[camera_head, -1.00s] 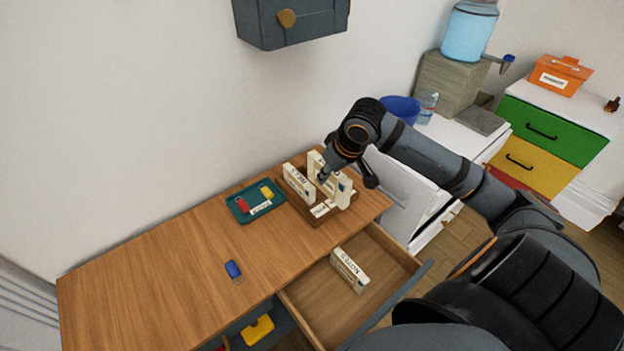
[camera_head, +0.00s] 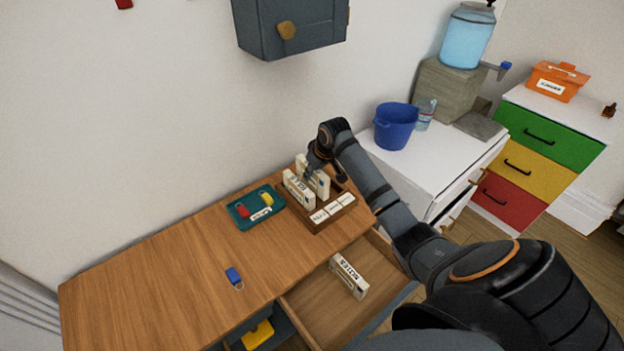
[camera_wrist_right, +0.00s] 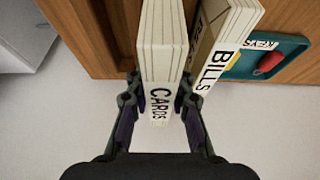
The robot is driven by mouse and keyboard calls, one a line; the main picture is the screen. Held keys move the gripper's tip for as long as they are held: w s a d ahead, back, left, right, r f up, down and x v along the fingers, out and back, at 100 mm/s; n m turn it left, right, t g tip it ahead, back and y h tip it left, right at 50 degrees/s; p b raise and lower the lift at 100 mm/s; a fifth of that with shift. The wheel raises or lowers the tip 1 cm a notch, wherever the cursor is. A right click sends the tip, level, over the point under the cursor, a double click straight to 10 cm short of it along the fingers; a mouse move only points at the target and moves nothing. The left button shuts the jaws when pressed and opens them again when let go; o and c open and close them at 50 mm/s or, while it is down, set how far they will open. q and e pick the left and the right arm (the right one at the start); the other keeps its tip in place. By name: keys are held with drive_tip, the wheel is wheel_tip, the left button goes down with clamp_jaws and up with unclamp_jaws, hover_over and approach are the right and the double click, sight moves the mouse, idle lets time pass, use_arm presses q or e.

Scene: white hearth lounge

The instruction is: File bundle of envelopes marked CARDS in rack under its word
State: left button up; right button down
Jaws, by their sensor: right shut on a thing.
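The CARDS bundle (camera_wrist_right: 160,50) is a white stack of envelopes held upright between the fingers of my right gripper (camera_wrist_right: 158,100), which is shut on it. In the head view the CARDS bundle (camera_head: 320,183) is at the wooden rack (camera_head: 346,213), just right of the BILLS bundle (camera_head: 298,190), which stands in the rack's left part. I cannot tell whether the CARDS bundle rests on the rack floor. White word labels (camera_head: 334,208) run along the rack's front, too small to read surely. My left gripper is not in view.
A teal tray (camera_head: 237,219) with red and yellow tags lies left of the rack. A NOTES bundle (camera_head: 348,277) lies in the open drawer (camera_head: 320,305). A blue key tag (camera_head: 233,275) lies on the desk (camera_head: 150,280). A wall cabinet (camera_head: 310,30) hangs above.

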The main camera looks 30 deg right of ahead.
sight(312, 178)
drive_tip(key=shift+w+f, duration=0.2)
wheel_tip(312, 178, down, 3)
drive_tip(key=shift+r+p, duration=0.2)
drive_tip(key=shift+p, duration=0.35)
drive_tip(key=shift+f, duration=0.3)
drive_tip(key=shift+f, duration=0.15)
drive_tip(key=c, duration=1.2)
unclamp_jaws()
drive_tip(key=shift+o, duration=0.2)
drive_tip(key=v, duration=1.2)
drive_tip(key=shift+b, duration=0.3)
